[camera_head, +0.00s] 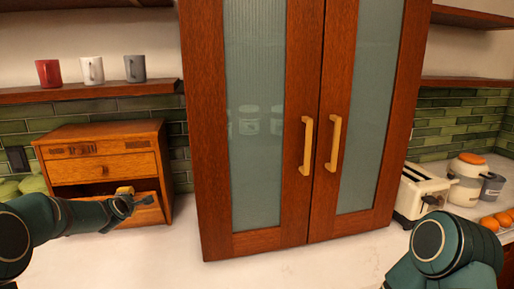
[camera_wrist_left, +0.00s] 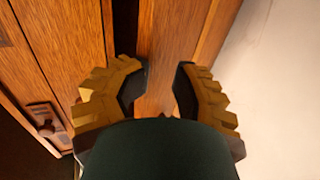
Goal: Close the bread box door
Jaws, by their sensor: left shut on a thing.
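The wooden bread box (camera_head: 105,141) stands on the counter at the left in the head view. Its lower door (camera_head: 148,213) is tilted down and partly open, with a dark gap above it. My left gripper (camera_head: 127,196) is at this door, its fingers around the upper edge. In the left wrist view the fingers (camera_wrist_left: 164,82) are on either side of a wooden panel of the door (camera_wrist_left: 160,60), shut on it. My left arm hides part of the door. My right gripper is out of view; only part of the right arm shows.
A tall cabinet (camera_head: 213,130) with glass doors stands right of the bread box. Red (camera_head: 48,73), white (camera_head: 91,71) and grey (camera_head: 135,69) mugs sit on a shelf above. A toaster (camera_head: 420,192) is at the right. The counter (camera_head: 170,260) in front is clear.

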